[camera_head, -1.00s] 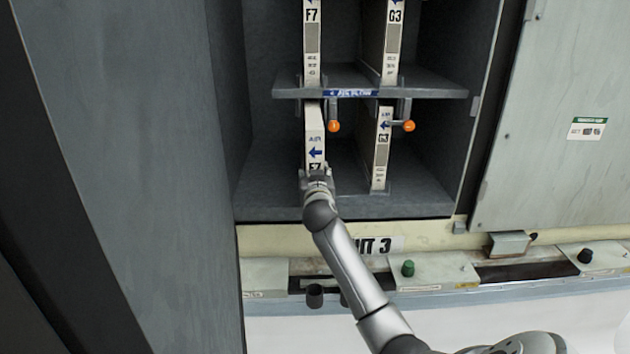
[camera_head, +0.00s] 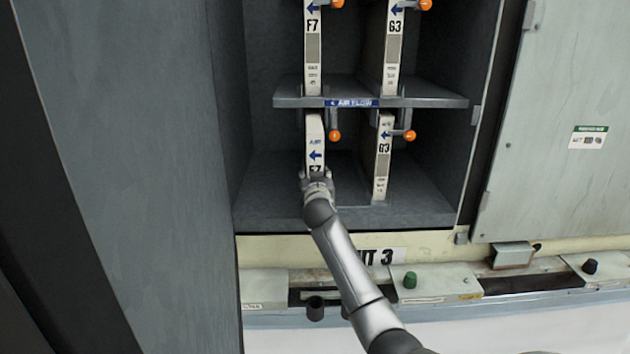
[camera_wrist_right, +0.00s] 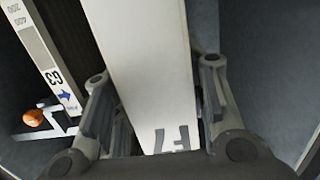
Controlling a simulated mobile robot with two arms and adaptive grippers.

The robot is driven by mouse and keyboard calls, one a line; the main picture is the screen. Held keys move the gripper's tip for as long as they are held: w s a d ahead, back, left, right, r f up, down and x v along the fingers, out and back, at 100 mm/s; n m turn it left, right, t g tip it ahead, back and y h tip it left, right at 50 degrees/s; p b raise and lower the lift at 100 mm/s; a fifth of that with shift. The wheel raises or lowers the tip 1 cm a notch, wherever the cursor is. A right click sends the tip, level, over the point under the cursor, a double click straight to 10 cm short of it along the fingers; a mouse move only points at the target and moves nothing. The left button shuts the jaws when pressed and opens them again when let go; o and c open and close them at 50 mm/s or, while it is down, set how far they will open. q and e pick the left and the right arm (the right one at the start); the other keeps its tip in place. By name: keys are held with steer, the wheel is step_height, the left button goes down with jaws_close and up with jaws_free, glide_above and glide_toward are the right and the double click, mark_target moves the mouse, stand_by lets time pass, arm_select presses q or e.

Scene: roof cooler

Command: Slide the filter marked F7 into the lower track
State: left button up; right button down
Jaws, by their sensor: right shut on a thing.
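The lower filter marked F7 (camera_head: 315,135) is a pale narrow panel with a blue left-pointing arrow, standing upright in the left part of the lower bay. My right gripper (camera_head: 317,180) is shut on its front edge near the F7 mark. The lower track under the filter is hidden by my gripper and the filter. How deep the filter sits I cannot tell. My left gripper is not in view.
A lower G3 filter (camera_head: 382,165) stands to the right, also in the right wrist view (camera_wrist_right: 48,60). Orange-knobbed latches (camera_head: 335,135) (camera_head: 410,135) hang beside both filters. The shelf (camera_head: 430,95) above carries another F7 (camera_head: 312,55) and G3 (camera_head: 394,50). A wall (camera_head: 130,170) closes the left.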

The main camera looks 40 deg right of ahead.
steer(key=b+x, duration=0.3)
steer(key=x, duration=0.3)
steer(key=shift+r, duration=0.35)
steer(key=shift+d, duration=0.15)
steer(key=b+x, duration=0.7)
steer(key=b, duration=0.2)
steer(key=shift+r, duration=0.25)
stand_by(0.5)
steer(key=shift+d, duration=0.1)
steer(key=shift+r, duration=0.1)
